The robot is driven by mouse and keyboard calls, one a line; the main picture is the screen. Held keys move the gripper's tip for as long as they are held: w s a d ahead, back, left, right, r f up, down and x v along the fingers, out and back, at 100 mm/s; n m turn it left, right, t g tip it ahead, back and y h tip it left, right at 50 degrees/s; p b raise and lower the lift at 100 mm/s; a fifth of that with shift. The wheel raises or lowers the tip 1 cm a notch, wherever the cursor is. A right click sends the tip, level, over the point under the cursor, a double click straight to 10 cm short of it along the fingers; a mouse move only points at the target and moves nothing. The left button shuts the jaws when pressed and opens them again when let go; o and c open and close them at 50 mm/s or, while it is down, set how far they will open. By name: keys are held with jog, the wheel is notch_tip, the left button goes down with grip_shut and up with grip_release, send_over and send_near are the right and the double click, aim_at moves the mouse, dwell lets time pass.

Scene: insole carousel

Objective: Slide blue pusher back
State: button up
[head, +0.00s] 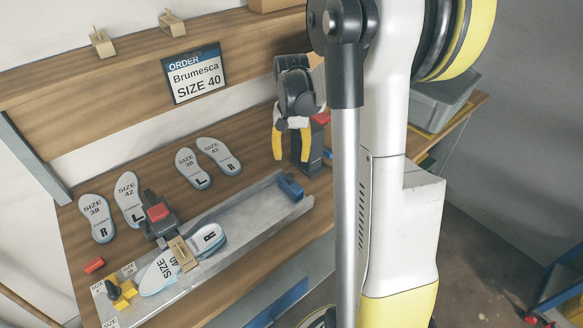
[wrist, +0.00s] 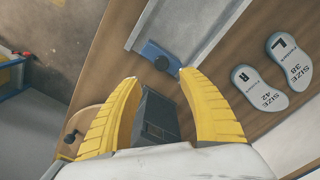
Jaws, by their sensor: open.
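The blue pusher (head: 290,187) sits at the right end of a grey metal channel (head: 245,207) in the head view. In the wrist view the blue pusher (wrist: 152,53) shows a dark round knob and lies just beyond my fingertips. My gripper (head: 291,152) is open, with yellow fingers pointing down, above and behind the pusher. The wrist view shows the gripper (wrist: 158,78) empty, its fingers apart from the pusher. A dark block (wrist: 158,115) shows between the fingers, below them.
A size 40 insole (head: 160,272) and another (head: 208,239) lie in the channel, by a red-topped device (head: 158,212) with a tan block (head: 183,252). Several insoles lie behind on the wooden table. The dark block (head: 309,150) stands beside my gripper. A grey bin (head: 440,105) is at right.

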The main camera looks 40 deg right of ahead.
jog(key=shift+r, duration=1.7)
